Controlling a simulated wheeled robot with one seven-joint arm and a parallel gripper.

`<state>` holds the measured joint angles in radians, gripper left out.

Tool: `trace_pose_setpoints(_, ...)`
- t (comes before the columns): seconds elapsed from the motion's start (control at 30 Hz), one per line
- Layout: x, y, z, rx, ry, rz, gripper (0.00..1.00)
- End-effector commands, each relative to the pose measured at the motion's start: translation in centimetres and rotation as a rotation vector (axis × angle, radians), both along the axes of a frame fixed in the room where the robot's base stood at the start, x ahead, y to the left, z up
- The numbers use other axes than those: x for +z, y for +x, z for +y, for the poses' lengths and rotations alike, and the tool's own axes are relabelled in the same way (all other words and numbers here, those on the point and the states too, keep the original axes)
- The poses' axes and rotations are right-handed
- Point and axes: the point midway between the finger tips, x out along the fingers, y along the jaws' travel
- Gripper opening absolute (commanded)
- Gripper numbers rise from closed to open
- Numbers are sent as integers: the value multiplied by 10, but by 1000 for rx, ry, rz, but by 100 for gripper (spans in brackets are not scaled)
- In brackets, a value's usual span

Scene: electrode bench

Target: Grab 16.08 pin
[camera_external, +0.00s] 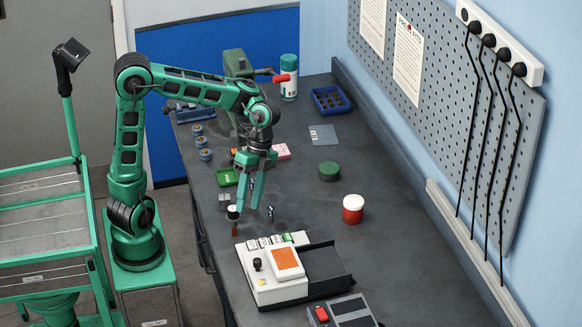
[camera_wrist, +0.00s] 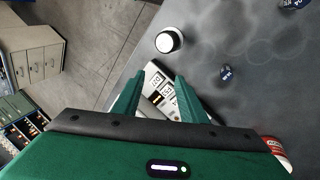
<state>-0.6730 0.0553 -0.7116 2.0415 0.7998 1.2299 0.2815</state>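I cannot read the marking 16.08 on anything, so I cannot tell which piece is that pin. A small dark blue piece with pale lettering (camera_wrist: 226,72) lies right of my fingers in the wrist view; a small dark piece (camera_external: 270,212) stands on the bench in the external view. Another dark blue piece (camera_wrist: 293,4) is cut off at the wrist view's top edge. My gripper (camera_external: 247,209) hangs over the bench's near-left side. In the wrist view its two green fingers (camera_wrist: 166,73) are apart, with nothing held between them.
A white-topped black round thing (camera_wrist: 168,42) stands near the bench edge. A white instrument with an orange screen (camera_external: 286,262) stands in front. A red jar with a white lid (camera_external: 353,210) and a green round thing (camera_external: 329,171) are to the right. Bare bench lies between.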

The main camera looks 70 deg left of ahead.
Motion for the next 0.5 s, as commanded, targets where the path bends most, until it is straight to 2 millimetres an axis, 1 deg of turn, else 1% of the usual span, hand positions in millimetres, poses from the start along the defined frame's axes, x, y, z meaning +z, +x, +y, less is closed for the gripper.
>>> trace_pose_setpoints(0.03,-3,8,6,-4,-49,3,38)
trace_pose_setpoints(0.13,-4,21,12,-32,-149,-12,38)
trace_pose_setpoints(0.27,0,37,24,-62,-286,-51,38)
trace_pose_setpoints(0.37,8,48,36,-78,-395,-97,38)
trace_pose_setpoints(0.5,26,62,56,-98,-544,-192,38)
